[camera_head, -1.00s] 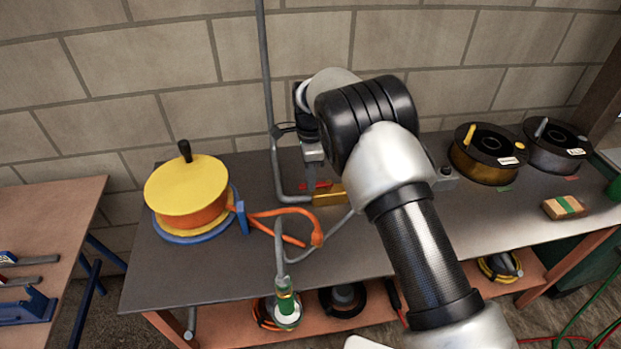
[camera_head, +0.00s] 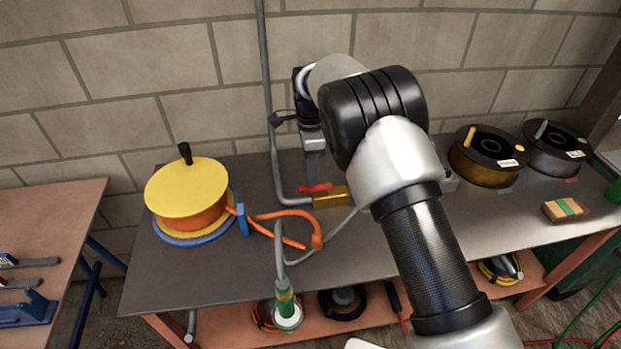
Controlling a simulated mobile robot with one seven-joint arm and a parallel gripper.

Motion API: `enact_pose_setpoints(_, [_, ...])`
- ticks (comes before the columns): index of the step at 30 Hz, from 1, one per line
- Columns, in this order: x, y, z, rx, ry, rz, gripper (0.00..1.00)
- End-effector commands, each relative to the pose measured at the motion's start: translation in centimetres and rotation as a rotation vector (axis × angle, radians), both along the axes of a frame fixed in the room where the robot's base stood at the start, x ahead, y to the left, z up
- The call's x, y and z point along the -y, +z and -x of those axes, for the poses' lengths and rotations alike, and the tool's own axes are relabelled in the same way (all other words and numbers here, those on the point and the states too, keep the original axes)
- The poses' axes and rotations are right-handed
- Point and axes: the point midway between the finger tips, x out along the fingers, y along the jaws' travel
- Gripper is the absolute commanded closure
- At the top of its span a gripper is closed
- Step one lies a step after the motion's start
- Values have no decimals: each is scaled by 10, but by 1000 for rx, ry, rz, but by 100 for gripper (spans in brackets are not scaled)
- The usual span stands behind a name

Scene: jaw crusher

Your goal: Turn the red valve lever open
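The red valve lever (camera_head: 314,188) shows as a short red piece beside a brass-coloured valve body (camera_head: 331,197), low on the grey pipe (camera_head: 272,150) at the back of the table. My gripper (camera_head: 314,168) points down just above the red lever, and its tips look close to it. I cannot tell whether they touch it. The finger gap is not clear from this angle. My arm hides the area right of the valve.
A yellow and orange reel (camera_head: 187,192) with a black knob stands at the left. An orange hose (camera_head: 285,215) lies in front of the valve. Dark spools (camera_head: 487,150) and a small block (camera_head: 565,209) are at the right. A brick wall (camera_head: 180,65) stands close behind.

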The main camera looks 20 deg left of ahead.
Motion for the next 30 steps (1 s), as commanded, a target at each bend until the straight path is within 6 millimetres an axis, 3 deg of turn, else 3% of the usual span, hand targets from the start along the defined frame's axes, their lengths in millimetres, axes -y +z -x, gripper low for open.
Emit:
enact_pose_setpoints(1, [-1, 15, -1, 5, 0, -4, 66])
enact_pose_setpoints(9, [0, 82, 0, 3, -1, -3, 66])
enact_pose_setpoints(15, [0, 118, 0, 2, -2, -2, 66])
enact_pose_setpoints(21, [0, 133, 0, 0, -2, 0, 66])
enact_pose_setpoints(30, [0, 134, 0, 0, -1, 0, 66])
